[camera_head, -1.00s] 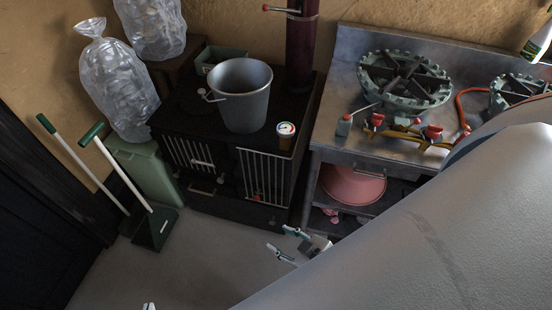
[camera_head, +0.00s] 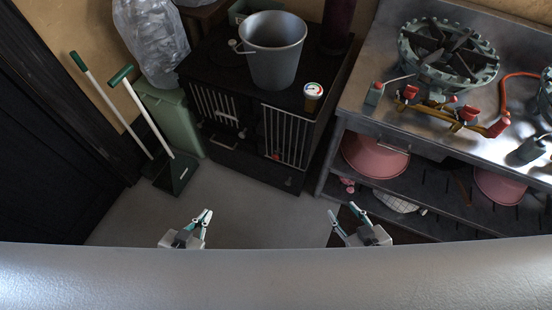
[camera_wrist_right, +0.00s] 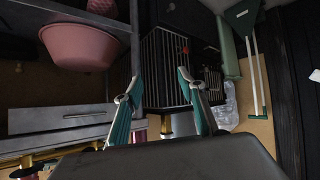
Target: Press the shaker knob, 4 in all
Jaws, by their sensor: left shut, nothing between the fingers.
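A small red knob (camera_head: 276,155) shows low on the barred front of the black stove (camera_head: 225,155). It may be the shaker knob. It also shows as a red spot near the bars in the right wrist view (camera_wrist_right: 185,50). My left gripper (camera_head: 202,215) is shut and empty over the floor, in front of the stove and apart from it. My right gripper (camera_head: 342,209) is open and empty, to the right of the left one and apart from the stove. Its two spread fingers also show in the right wrist view (camera_wrist_right: 159,79).
A steel bench (camera_head: 370,125) with a burner (camera_head: 450,55) and pink bowls (camera_head: 375,158) stands right. A dustpan (camera_head: 176,172) stands left. The floor in front of the stove is clear.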

